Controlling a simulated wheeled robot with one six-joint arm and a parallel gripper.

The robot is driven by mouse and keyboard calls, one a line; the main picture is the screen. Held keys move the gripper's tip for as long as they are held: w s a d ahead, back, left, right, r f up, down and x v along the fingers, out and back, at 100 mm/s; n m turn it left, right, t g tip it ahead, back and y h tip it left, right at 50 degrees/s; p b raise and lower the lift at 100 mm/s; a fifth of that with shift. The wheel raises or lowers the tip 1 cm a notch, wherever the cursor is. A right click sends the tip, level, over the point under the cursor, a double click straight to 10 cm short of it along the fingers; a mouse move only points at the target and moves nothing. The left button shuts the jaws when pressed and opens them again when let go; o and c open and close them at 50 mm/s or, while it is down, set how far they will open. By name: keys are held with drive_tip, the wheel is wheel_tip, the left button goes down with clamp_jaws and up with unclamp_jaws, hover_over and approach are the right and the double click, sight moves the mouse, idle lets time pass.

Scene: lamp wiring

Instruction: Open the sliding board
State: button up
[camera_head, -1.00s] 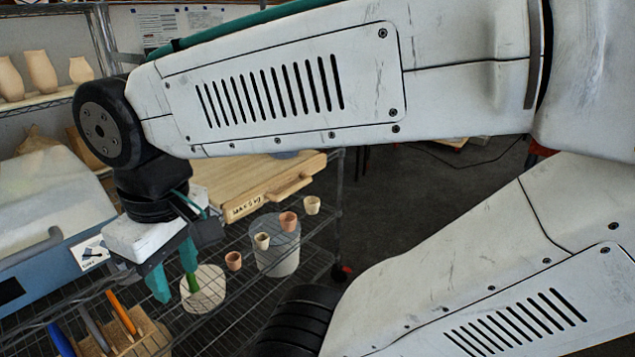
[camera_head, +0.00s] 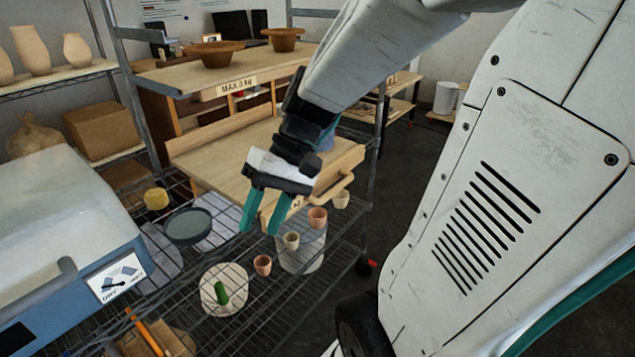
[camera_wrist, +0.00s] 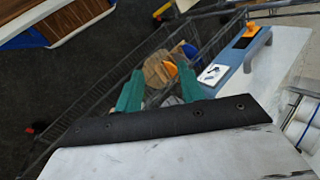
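The sliding board (camera_head: 225,165) is a pale wooden panel on the wire rack, below an upper wooden shelf. Its front edge carries a partly hidden label and a wooden bar handle (camera_head: 333,188) at the right. My gripper (camera_head: 260,230) has teal fingers that stand apart with nothing between them. In the head view it overlaps the board's front edge, left of the handle, pointing down; I cannot tell whether it touches the board. The wrist view shows both fingers of my gripper (camera_wrist: 158,90) spread, above the lower rack. My arm and gripper hide part of the board.
The upper shelf (camera_head: 160,78) holds brown bowls (camera_head: 213,55). Small pots (camera_head: 317,217) and a round pale plate with a green object (camera_head: 221,293) sit on the lower wire rack. A blue-and-white machine (camera_head: 75,240) stands left. Floor is open at right.

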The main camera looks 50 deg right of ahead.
drive_tip(key=w+d+f+m+t+y, duration=0.3)
drive_tip(key=w+d+f+m+t, duration=0.15)
drive_tip(key=w+d, duration=0.35)
drive_tip(key=m+t+h, duration=0.9)
drive_tip(key=m+t, duration=0.1)
drive_tip(key=t, duration=0.1)
approach(338, 188)
drive_tip(key=f+x, duration=0.1)
drive_tip(key=x, duration=0.9)
drive_tip(key=shift+w+d+r, duration=0.1)
drive_tip(key=shift+w+d, duration=0.25)
clamp_jaws()
drive_tip(key=shift+s, duration=0.1)
